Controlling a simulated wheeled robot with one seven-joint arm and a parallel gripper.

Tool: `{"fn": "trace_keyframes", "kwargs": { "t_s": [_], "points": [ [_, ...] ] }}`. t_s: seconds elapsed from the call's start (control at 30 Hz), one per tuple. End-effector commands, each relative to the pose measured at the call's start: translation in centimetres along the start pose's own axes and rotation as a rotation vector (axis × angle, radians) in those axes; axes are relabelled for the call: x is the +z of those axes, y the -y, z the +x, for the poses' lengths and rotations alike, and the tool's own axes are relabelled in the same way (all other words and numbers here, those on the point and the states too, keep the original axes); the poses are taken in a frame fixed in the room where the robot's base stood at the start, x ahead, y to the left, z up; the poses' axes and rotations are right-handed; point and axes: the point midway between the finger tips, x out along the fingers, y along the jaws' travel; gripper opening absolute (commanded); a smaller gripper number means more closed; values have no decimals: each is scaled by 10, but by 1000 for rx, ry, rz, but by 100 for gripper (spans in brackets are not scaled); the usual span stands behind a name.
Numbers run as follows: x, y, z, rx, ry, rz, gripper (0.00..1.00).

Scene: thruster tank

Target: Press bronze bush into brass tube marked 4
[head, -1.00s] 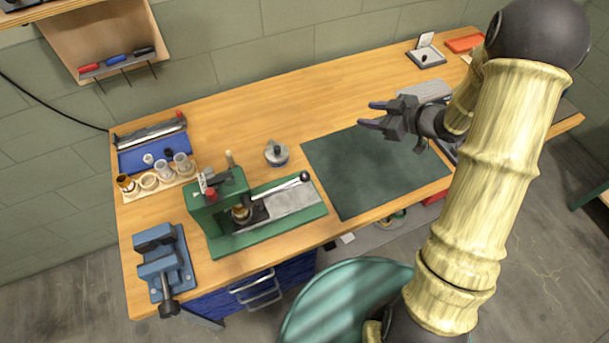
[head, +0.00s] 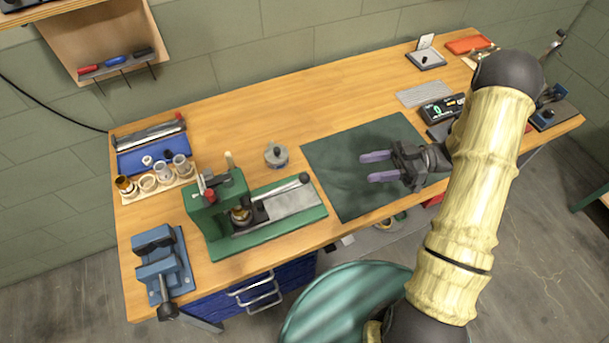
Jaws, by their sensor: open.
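A green press (head: 222,203) stands at the front left of the bench, with its lever (head: 275,193) lying to the right. A small brass-coloured part (head: 240,215) sits upright under its head; I cannot tell whether it is the tube, the bush or both. A wooden rack (head: 150,190) at the far left holds several tubes or rings, one of them brown-gold (head: 126,186); no number is readable. My gripper (head: 377,167) is open and empty above the dark green mat, pointing left, well to the right of the press.
A blue vise (head: 160,268) stands at the front left corner. A round grey pot (head: 276,156) stands behind the press. A dark green mat (head: 330,165) lies mid-bench. A scale with a display (head: 440,110) is at the right. The bench behind the mat is clear.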

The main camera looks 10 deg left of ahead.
Motion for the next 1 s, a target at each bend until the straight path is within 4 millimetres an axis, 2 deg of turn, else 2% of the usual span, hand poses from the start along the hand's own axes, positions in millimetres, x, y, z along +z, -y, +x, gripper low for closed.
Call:
{"fn": "trace_keyframes", "kwargs": {
  "t_s": [0.17,0.8,1.0],
  "points": [
    [-3,1,22,-3,-2,2,44],
    [-3,1,134,-3,-1,2,44],
    [-2,1,162,-2,-1,2,44]
  ]
}}
